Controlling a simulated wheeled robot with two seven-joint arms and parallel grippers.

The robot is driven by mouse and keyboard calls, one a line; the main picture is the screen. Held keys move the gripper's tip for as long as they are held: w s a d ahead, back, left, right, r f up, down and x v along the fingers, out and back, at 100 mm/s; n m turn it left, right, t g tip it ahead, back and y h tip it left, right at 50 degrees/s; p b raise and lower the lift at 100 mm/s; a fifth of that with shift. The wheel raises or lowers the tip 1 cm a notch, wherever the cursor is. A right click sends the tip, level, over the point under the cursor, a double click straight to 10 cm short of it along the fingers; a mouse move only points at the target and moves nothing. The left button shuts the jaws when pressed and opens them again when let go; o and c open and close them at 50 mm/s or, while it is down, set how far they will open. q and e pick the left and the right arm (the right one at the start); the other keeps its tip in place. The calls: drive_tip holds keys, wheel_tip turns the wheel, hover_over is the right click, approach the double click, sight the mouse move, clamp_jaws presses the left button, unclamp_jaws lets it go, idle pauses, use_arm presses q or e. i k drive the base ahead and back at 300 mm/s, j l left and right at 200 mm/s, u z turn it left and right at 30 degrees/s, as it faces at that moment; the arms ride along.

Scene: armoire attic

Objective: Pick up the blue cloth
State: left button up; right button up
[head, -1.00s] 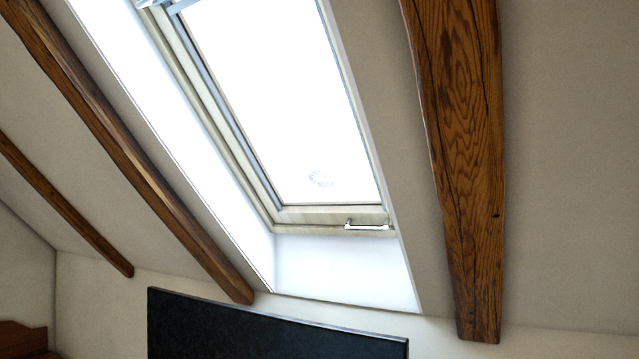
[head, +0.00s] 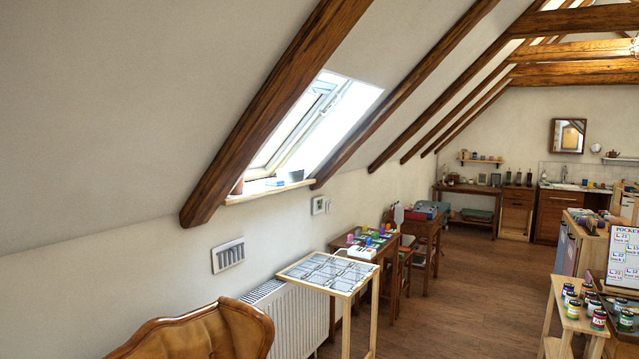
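I cannot make out a blue cloth for certain in the head view. A small teal-blue item (head: 428,209) lies on a desk along the left wall, too small to tell what it is. Another flat blue-green item (head: 477,214) shows at the far desk, also too small to identify. Neither of my grippers is in view.
A brown leather armchair (head: 205,335) stands at the near left, beside a white radiator (head: 294,318) and a wooden stand with a gridded top (head: 328,271). Paint jars (head: 598,319) stand on a bench at right. The wooden floor (head: 470,290) between is open.

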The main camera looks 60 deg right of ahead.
sight(277, 182)
drive_tip(key=z, duration=1.7)
drive_tip(key=i+l+z, duration=0.45)
drive_tip(key=l, duration=0.3)
drive_tip(key=i+l+z, duration=0.4)
drive_tip(key=i, duration=0.35)
drive_tip(key=i+l+z, duration=0.45)
drive_tip(key=i, duration=0.25)
